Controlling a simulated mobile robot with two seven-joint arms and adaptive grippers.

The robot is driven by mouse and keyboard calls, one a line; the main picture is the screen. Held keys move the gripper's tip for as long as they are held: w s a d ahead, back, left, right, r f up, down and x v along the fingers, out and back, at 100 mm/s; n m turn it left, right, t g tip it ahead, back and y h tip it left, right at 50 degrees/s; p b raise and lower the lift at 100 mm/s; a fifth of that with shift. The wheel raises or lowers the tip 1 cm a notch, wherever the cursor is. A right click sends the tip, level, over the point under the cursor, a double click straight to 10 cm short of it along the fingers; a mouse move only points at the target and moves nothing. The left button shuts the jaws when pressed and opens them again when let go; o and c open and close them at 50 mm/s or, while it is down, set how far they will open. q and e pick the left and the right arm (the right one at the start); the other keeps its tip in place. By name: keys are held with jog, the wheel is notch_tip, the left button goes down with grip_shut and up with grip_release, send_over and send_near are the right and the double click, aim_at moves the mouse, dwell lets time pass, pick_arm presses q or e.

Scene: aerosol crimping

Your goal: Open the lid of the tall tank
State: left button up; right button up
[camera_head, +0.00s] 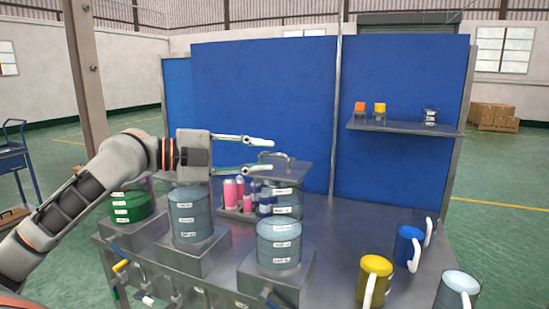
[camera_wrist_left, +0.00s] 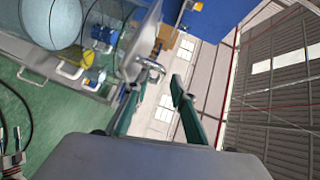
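A grey flat lid (camera_head: 294,172) with a curved metal handle (camera_head: 287,157) lies level at the back centre of the table, above a blue-grey tank (camera_head: 288,207). This looks like the tall tank, and its lid looks shut. My left gripper (camera_head: 271,154) comes in from the left with two fingers apart, one above the other, near the handle. It is open and empty. In the left wrist view the handle (camera_wrist_left: 152,67) shows just past the fingertips (camera_wrist_left: 156,87). I cannot tell whether a finger touches it. My right gripper is not in view.
Blue-grey drums (camera_head: 190,215) (camera_head: 279,243) and a green drum (camera_head: 130,206) stand on metal blocks in front. Pink bottles (camera_head: 232,192) stand left of the tank. Yellow (camera_head: 372,280) and blue (camera_head: 405,248) mugs are at right. A blue panel (camera_head: 265,100) rises behind.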

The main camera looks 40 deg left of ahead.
aim_at(268, 155)
pick_arm(q)
jog(key=shift+x, duration=1.55)
jog(key=shift+c, duration=0.4)
grip_shut()
